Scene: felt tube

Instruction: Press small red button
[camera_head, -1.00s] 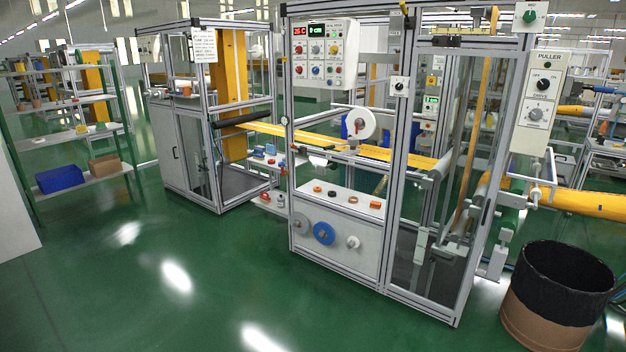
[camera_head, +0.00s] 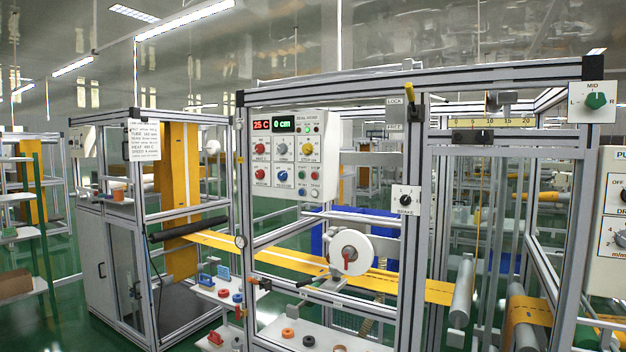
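A white control panel (camera_head: 287,156) hangs on the front frame of the machine in the middle of the head view. Neither of my grippers shows.
The framed machine (camera_head: 395,85) fills the middle and right. A white roll (camera_head: 351,252) stands below the panel, beside the yellow tube band (camera_head: 270,253). A brake knob box (camera_head: 405,200) is right of the panel. A cabinet (camera_head: 110,260) stands left. Little floor shows.

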